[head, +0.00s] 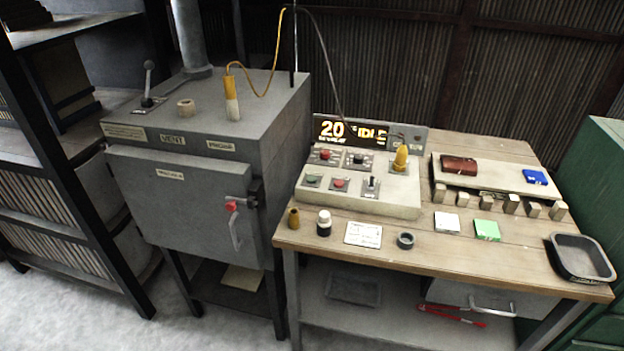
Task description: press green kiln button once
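The control box (385,196) sits on the left part of the wooden workbench, right of the grey kiln (190,195). A small dark green button (312,179) is on its lower left face. A red button (339,184) and a toggle switch (373,182) are to its right. Another red button (325,154) and a dark knob (358,158) are above. The lit display (350,131) behind them reads 20 and IDLE. Nothing covers the green button. Neither of my grippers is in view.
The kiln door has a handle and a red knob (231,206). A yellow upright piece (401,157) stands on the box. A black tray (581,258) is at the right.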

